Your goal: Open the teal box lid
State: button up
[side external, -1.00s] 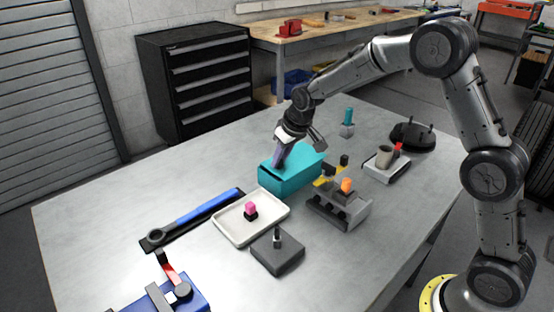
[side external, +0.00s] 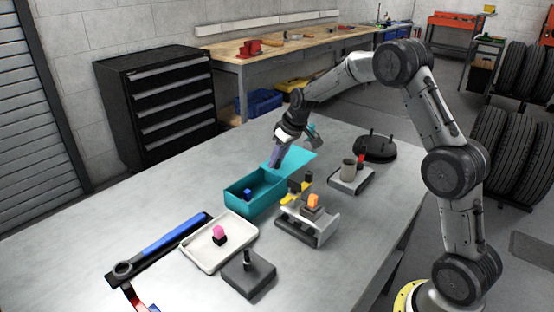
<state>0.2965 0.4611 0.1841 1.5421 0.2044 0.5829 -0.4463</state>
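The teal box (side external: 262,205) stands open on the grey table, and a small blue block (side external: 247,194) shows inside it. Its flat teal lid (side external: 298,158) lies back and to the right of the opening, toward the far end of the box. My gripper (side external: 273,162) points down at the lid's left part, with its fingertips at or just above the lid. I cannot see the gap between the fingers, nor whether they hold anything.
A white tray (side external: 208,254) with a pink-topped piece and a dark block (side external: 262,277) stand in front. A grey holder (side external: 318,234) with an orange piece, a grey stand with a cup (side external: 348,168), and a black round base (side external: 374,153) stand to the right.

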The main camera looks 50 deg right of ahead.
jog(key=shift+o, duration=0.7)
jog(key=v, duration=1.3)
jog(key=shift+s+r, duration=0.15)
jog(key=shift+r, duration=0.2)
